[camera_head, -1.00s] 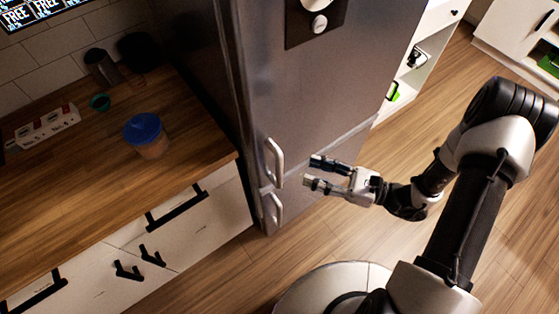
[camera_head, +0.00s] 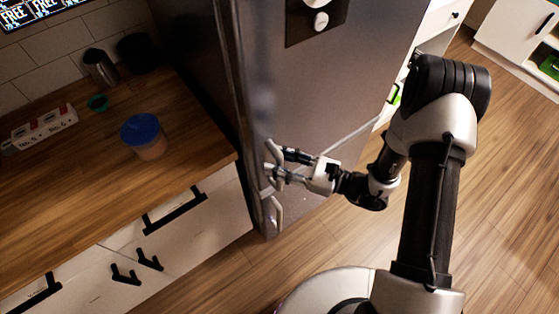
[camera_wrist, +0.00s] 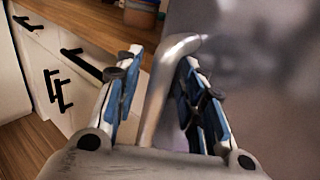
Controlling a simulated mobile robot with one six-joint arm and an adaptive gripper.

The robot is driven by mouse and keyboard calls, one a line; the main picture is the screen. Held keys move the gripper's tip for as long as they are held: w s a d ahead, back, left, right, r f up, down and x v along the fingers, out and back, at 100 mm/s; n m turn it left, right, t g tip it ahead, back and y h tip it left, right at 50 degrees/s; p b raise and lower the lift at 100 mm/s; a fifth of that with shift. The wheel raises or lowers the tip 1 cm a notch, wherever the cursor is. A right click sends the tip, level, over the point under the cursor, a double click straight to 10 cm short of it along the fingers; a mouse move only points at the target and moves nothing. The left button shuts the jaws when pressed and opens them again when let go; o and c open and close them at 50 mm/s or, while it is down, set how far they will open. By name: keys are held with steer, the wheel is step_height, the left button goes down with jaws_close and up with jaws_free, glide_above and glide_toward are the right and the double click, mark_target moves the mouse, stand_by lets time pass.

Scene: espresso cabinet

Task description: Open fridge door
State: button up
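The fridge (camera_head: 335,85) is a tall grey metal cabinet, and its doors look shut. The upper door's light curved handle (camera_head: 270,150) is near the door's left edge, partly hidden by my gripper. A second handle (camera_head: 277,213) is on the lower door just below. My gripper (camera_head: 280,165) is at the upper handle. In the wrist view the handle (camera_wrist: 160,88) passes between the two blue-padded fingers of my gripper (camera_wrist: 157,95). The fingers are spread, with a visible gap on each side of the bar.
A wooden counter (camera_head: 70,165) with white drawers and black handles stands left of the fridge. Wood floor (camera_head: 500,190) is clear on the right. White shelves stand behind.

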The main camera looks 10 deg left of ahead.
jaws_close()
stand_by(0.5)
steer(key=shift+d, duration=0.1)
